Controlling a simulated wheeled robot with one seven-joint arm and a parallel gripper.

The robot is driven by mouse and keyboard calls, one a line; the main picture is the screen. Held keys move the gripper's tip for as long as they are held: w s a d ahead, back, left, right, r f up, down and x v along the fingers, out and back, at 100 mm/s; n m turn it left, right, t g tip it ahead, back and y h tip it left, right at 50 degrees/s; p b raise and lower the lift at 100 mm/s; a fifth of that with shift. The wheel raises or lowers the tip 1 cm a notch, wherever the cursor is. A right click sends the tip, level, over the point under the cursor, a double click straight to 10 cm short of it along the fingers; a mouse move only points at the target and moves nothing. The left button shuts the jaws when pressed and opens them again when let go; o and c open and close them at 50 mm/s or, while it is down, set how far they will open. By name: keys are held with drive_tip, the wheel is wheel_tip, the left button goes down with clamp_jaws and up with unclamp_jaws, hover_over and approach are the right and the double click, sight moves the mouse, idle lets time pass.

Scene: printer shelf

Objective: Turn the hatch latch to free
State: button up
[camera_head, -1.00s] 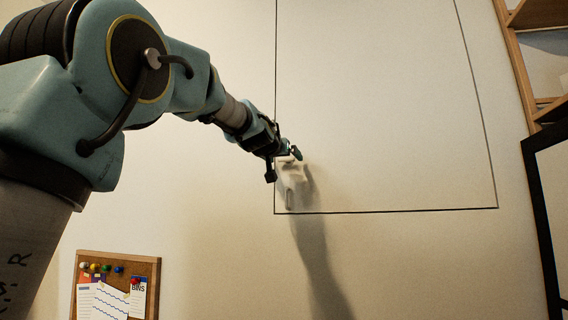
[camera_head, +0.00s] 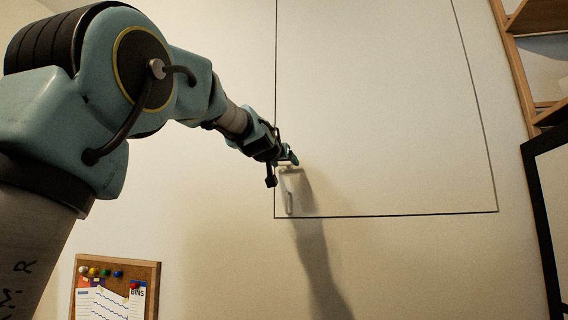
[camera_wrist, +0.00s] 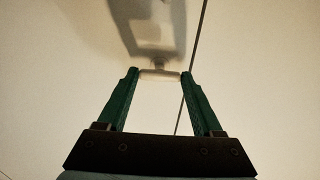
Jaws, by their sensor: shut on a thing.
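The hatch (camera_head: 390,110) is a large pale panel in the wall, outlined by a thin dark seam. Its white latch (camera_head: 290,190) sits at the panel's lower left corner, with an upright slot-like part low on it. My gripper (camera_head: 292,161) is at the latch's upper end. In the wrist view my gripper (camera_wrist: 161,75) has its two green fingers on either end of a pale crosspiece of the latch (camera_wrist: 160,74), shut on it. The rest of the latch is partly in shadow there.
A cork board (camera_head: 152,282) with papers and pins hangs at the lower left. A wooden shelf (camera_head: 540,14) and a dark-framed panel (camera_head: 540,210) stand at the right edge. The wall below the hatch is clear.

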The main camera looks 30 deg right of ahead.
drive_tip(key=shift+c, duration=1.2)
drive_tip(key=shift+n, duration=0.4)
drive_tip(key=n+p, duration=0.1)
drive_tip(key=n, duration=0.1)
drive_tip(key=shift+n, duration=0.4)
drive_tip(key=n+p, duration=0.1)
drive_tip(key=n, duration=0.3)
drive_tip(key=shift+n, duration=0.3)
drive_tip(key=n+p, duration=0.1)
drive_tip(key=n, duration=0.4)
drive_tip(key=shift+n, duration=2.4)
